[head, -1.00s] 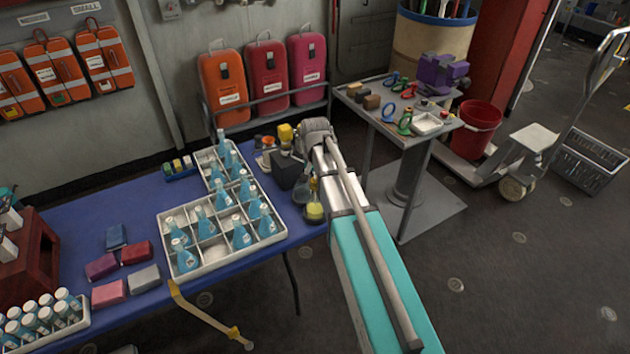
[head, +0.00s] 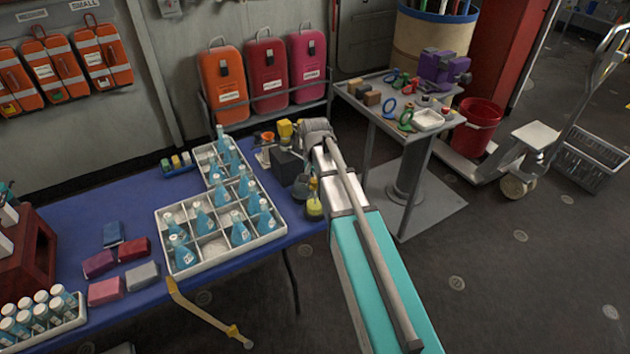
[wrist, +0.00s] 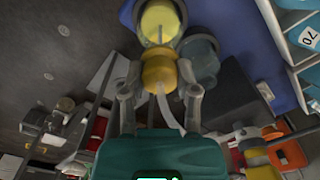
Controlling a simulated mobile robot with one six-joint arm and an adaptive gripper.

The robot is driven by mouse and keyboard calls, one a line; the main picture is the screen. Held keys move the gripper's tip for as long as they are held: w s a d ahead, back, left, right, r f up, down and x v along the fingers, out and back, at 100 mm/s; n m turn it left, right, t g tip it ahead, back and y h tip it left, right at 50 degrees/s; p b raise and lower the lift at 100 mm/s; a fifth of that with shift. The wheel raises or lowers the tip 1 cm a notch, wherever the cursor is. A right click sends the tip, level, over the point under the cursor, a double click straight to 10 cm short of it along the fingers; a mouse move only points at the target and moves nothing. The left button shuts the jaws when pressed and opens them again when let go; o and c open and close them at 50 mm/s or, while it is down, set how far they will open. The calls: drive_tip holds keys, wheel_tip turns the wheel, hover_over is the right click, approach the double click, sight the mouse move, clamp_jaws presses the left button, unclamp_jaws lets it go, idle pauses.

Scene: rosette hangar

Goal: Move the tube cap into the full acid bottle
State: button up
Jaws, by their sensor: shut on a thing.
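My gripper (wrist: 159,100) is shut on the yellow tube cap (wrist: 158,72), with a finger on either side of it in the wrist view. A thin grey tube shows on both sides of the cap. The full acid bottle, a flask with yellow liquid (wrist: 160,20), lies just beyond the cap, and the tube's far end overlaps it. I cannot tell whether the cap touches its neck. In the head view the bottle (head: 314,208) stands at the right edge of the blue table, and my wrist hides most of the gripper.
A clear flask (head: 301,189) stands close beside the full bottle. A dark box (head: 288,167) with a yellow part (head: 285,130) is behind. A white divided tray (head: 213,250) of blue flasks is to the left. A grey side table (head: 372,110) stands to the right.

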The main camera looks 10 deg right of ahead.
drive_tip(key=shift+f+b, duration=0.95)
drive_tip(key=shift+f, duration=0.1)
drive_tip(key=shift+f, duration=0.25)
drive_tip(key=o, duration=0.9)
drive_tip(key=shift+o, duration=1.3)
drive_tip(key=shift+r, duration=0.1)
drive_tip(key=shift+r+p, duration=2.55)
drive_tip(key=shift+r, duration=0.15)
